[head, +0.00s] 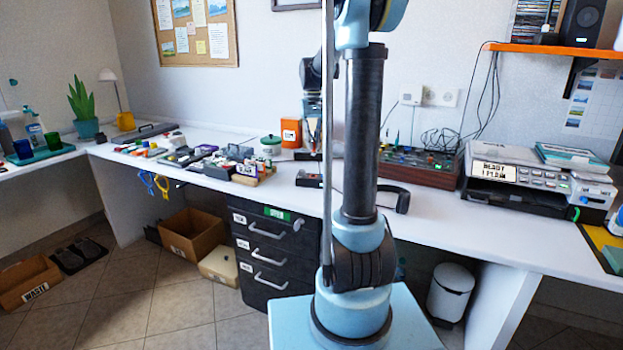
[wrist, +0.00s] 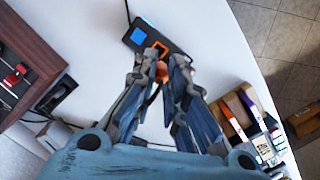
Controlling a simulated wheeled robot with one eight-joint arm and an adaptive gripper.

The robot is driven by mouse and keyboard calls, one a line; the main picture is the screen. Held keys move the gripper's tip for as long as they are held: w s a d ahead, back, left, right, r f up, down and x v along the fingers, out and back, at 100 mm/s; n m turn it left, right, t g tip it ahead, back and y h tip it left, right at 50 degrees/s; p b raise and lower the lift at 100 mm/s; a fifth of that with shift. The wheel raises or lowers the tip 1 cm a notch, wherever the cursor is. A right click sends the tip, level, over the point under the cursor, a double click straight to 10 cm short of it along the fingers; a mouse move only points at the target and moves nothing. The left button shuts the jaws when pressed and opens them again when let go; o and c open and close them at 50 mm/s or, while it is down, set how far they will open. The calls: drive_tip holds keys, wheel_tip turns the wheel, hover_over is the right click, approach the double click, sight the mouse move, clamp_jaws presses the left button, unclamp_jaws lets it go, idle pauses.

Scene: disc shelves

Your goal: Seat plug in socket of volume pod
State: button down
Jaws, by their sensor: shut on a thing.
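The volume pod (wrist: 145,38) appears to be the dark box with a lit blue panel near the top of the wrist view. An orange-framed square, apparently its socket (wrist: 161,48), is at its near end. My gripper (wrist: 162,72) is shut on a small orange piece, apparently the plug (wrist: 162,71), just short of this square. The fingers hide most of it, and I cannot tell whether it touches the socket. In the head view, my gripper (head: 312,135) is partly behind my arm, above a dark box (head: 308,180) that is probably the pod.
A wood-sided box (head: 420,167) with cables stands right of my arm, and a printer (head: 520,180) stands farther right. Small items and a wooden holder (wrist: 236,112) lie on the other side. An orange container (head: 291,133) is behind.

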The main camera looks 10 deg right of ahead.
drive_tip(key=shift+w+a+m, duration=0.1)
drive_tip(key=shift+m, duration=1.6)
drive_tip(key=m, duration=0.4)
drive_tip(key=shift+y, duration=0.4)
approach(310, 180)
drive_tip(key=shift+m, duration=0.3)
drive_tip(key=f, duration=0.1)
drive_tip(key=w+f, duration=0.1)
drive_tip(key=f, duration=0.1)
drive_tip(key=d+f, duration=0.1)
drive_tip(key=f, duration=0.1)
drive_tip(key=shift+w+d+f, duration=0.1)
drive_tip(key=shift+w+f, duration=0.1)
drive_tip(key=shift+w, duration=0.05)
drive_tip(key=c, duration=1.9)
unclamp_jaws()
